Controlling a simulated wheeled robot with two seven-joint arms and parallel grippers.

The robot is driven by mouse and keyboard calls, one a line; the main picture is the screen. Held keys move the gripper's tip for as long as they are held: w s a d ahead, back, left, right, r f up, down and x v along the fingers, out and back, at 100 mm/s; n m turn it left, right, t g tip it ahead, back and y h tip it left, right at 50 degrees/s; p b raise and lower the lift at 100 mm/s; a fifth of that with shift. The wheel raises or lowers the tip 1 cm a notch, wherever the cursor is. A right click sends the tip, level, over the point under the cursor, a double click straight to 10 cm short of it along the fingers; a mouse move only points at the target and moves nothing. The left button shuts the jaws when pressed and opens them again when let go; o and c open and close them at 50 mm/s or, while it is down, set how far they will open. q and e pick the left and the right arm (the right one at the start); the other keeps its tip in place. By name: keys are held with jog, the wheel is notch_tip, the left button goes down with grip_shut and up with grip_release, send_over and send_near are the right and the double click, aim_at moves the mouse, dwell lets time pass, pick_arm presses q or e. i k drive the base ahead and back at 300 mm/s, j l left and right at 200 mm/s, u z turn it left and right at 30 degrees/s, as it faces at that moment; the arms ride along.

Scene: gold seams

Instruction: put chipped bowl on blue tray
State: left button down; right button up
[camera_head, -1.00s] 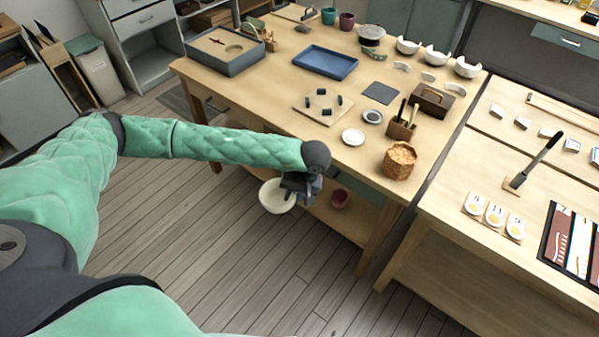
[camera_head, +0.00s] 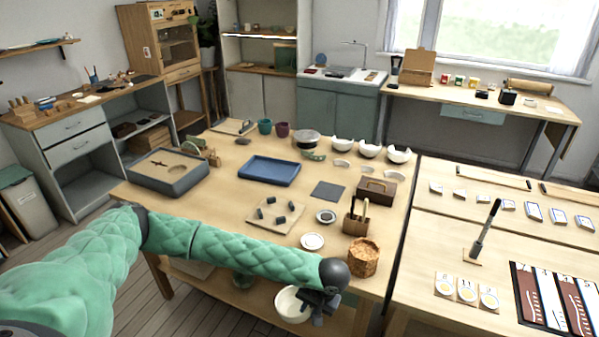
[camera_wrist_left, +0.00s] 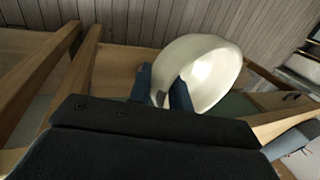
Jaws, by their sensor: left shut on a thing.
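My left gripper (camera_head: 318,303) is shut on a cream bowl (camera_head: 290,304), low at the front edge of the wooden table. In the left wrist view the bowl (camera_wrist_left: 208,68) sits tilted between the two blue-grey fingers (camera_wrist_left: 165,88), which grip its wall. A dark patch shows near one fingertip; I cannot tell if it is a chip. The blue tray (camera_head: 270,170) lies flat and empty on the table, further back and left of the bowl. Several white bowls with broken rims (camera_head: 370,149) stand at the table's back right. My right gripper is not in view.
Between gripper and tray lie a board with dark pieces (camera_head: 275,215), a white dish (camera_head: 312,241) and a small dark-centred dish (camera_head: 326,217). A woven basket (camera_head: 364,258) and tool holder (camera_head: 356,220) stand at the right. A grey box (camera_head: 168,172) stands at left.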

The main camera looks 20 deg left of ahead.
aim_at(271, 171)
jog(key=j+z, duration=0.15)
jog(key=j, duration=0.4)
jog(key=k+j+z, duration=0.1)
jog(key=j, duration=0.4)
jog(key=k+j+z, duration=0.15)
jog(key=j, duration=0.35)
jog(key=j+z, duration=0.15)
jog(key=j, duration=0.4)
jog(key=k, duration=0.05)
